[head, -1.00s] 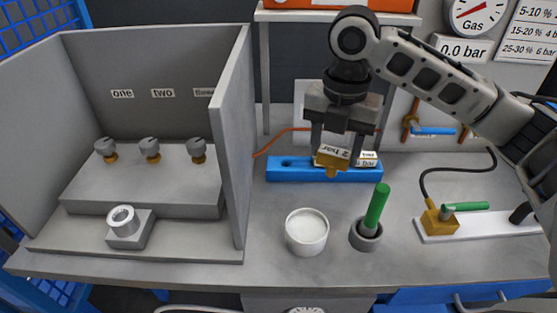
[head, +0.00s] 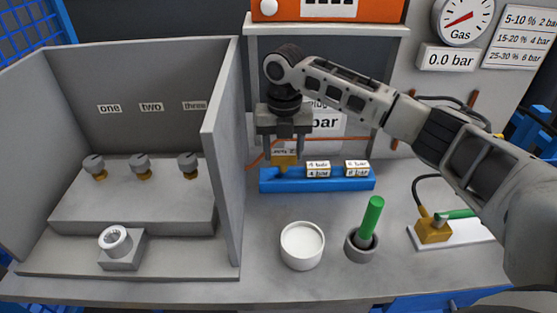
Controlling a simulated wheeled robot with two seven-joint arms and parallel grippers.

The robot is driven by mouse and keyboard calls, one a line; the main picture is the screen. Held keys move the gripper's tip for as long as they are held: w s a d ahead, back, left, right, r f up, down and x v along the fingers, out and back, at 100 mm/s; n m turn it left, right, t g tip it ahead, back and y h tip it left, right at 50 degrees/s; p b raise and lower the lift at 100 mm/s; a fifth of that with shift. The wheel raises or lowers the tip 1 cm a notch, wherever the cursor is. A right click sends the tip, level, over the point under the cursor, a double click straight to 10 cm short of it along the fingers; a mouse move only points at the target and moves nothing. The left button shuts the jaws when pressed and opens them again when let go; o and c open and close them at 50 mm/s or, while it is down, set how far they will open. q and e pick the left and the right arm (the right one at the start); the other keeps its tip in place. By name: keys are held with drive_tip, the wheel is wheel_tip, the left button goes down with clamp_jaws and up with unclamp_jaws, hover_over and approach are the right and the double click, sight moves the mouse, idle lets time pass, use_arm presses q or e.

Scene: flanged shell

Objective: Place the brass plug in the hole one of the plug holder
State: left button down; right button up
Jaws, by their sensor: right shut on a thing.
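My right gripper (head: 285,152) is shut on the brass plug (head: 282,167), which has a white label on top. It holds the plug upright at the left end of the blue plug holder (head: 330,185). The plug hides the left hole, and I cannot tell whether its tip is above the hole or partly in it. Two more labelled plugs sit in the holder, a "4 bar" one (head: 318,168) in the middle and a "6 bar" one (head: 357,167) at the right. My left gripper is not in view.
A grey box (head: 222,150) with three knobs labelled one, two, three stands left of the holder. A white cup (head: 302,245) and a green-handled tool (head: 372,220) in a grey cup stand in front. A brass fitting (head: 433,230) lies at the right.

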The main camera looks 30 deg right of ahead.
sight(278, 163)
drive_tip(key=shift+w+a+f, duration=0.15)
drive_tip(key=shift+w+f, duration=0.45)
drive_tip(key=shift+f, duration=0.05)
drive_tip(key=shift+w+f+p, duration=0.2)
drive_tip(key=shift+f+p, duration=0.2)
drive_tip(key=shift+f, duration=1.45)
drive_tip(key=shift+f, duration=0.15)
drive_tip(key=o, duration=1.1)
wheel_tip(278, 163, up, 12)
drive_tip(key=shift+r+b, duration=0.15)
drive_tip(key=shift+b, duration=0.45)
